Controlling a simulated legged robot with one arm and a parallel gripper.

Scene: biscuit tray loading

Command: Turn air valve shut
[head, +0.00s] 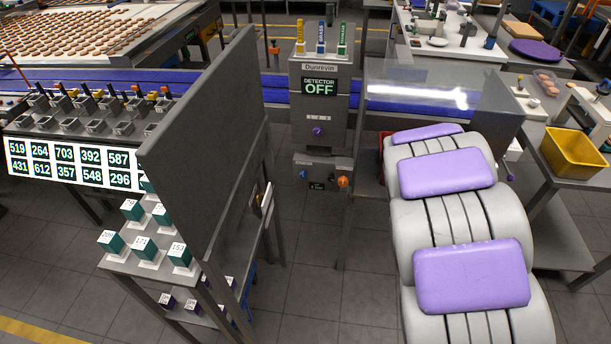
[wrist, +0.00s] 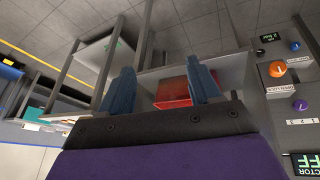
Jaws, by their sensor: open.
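The grey control stand (head: 320,120) stands at the centre of the head view, its display reading DETECTOR OFF. Its lower box carries an orange knob (head: 343,181) on the right and a blue knob (head: 303,174) on the left; a purple knob (head: 318,132) sits above. In the tilted wrist view the orange knob (wrist: 277,69), blue knob (wrist: 295,46) and purple knob (wrist: 300,105) show at the right edge. Small labels are hard to read, so I cannot tell which knob is the air valve. My gripper (wrist: 161,68) is open and empty, apart from all the knobs.
A tall grey panel (head: 205,140) stands left of the stand, beside a rack of numbered teal blocks (head: 143,247). A clear guard (head: 440,85) is at right. A red bin (wrist: 172,92) shows beyond my fingers. A yellow bin (head: 575,150) is at far right. Floor before the stand is clear.

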